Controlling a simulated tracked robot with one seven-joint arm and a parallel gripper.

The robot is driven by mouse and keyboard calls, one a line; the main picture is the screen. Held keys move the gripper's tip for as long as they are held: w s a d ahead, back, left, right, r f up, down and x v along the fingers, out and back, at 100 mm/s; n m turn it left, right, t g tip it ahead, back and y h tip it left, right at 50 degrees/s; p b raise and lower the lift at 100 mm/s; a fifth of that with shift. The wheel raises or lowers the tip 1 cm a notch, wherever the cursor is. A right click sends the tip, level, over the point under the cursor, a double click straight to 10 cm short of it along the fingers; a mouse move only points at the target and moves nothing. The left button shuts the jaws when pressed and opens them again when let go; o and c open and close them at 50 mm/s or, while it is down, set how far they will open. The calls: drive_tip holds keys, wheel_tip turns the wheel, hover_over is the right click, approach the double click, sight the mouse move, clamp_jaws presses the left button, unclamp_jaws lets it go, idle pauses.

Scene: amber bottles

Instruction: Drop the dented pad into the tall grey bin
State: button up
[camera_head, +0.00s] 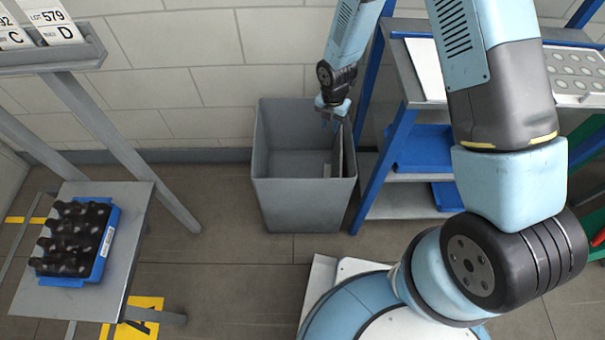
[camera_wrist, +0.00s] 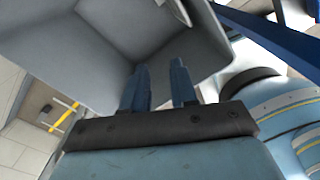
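The tall grey bin (camera_head: 275,195) stands on the floor against the wall, open at the top. My gripper (camera_head: 331,120) is over the right part of its mouth. In the wrist view my gripper's two blue fingers (camera_wrist: 161,82) are apart with nothing between them, pointing into the bin (camera_wrist: 95,55). A thin pale flat piece with a dark edge, perhaps the dented pad (camera_head: 343,152), leans upright inside the bin by its right wall. A pale piece also shows at the top of the wrist view (camera_wrist: 181,10). I cannot make out a dent.
A blue-framed bench (camera_head: 412,104) with shelves stands close right of the bin. A blue tray of dark bottles (camera_head: 72,240) sits on a grey stand at left. Floor between stand and bin is clear.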

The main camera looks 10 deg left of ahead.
wheel_tip(320, 180, up, 11)
idle(0.4)
idle(0.4)
drive_tip(key=s+d+r+m+t, duration=0.1)
drive_tip(key=d+r+m, duration=0.7)
drive_tip(key=r, duration=0.4)
drive_tip(key=d+r+m+t, duration=0.2)
drive_tip(key=d+r+m, duration=0.6)
drive_tip(key=r, duration=0.5)
drive_tip(key=s+d+r+m+t, duration=0.1)
drive_tip(key=s+d+r+m, duration=0.5)
drive_tip(key=s+d+m, duration=0.1)
drive_tip(key=s+d+r+m+t, duration=0.1)
drive_tip(key=s+d+r+m, duration=0.5)
drive_tip(key=s+m, duration=0.3)
drive_tip(key=s+r, duration=0.1)
drive_tip(key=s, duration=0.2)
drive_tip(key=shift+s+d+m+t, duration=0.15)
drive_tip(key=shift+d+m+t, duration=0.15)
drive_tip(key=shift+d+m, duration=0.1)
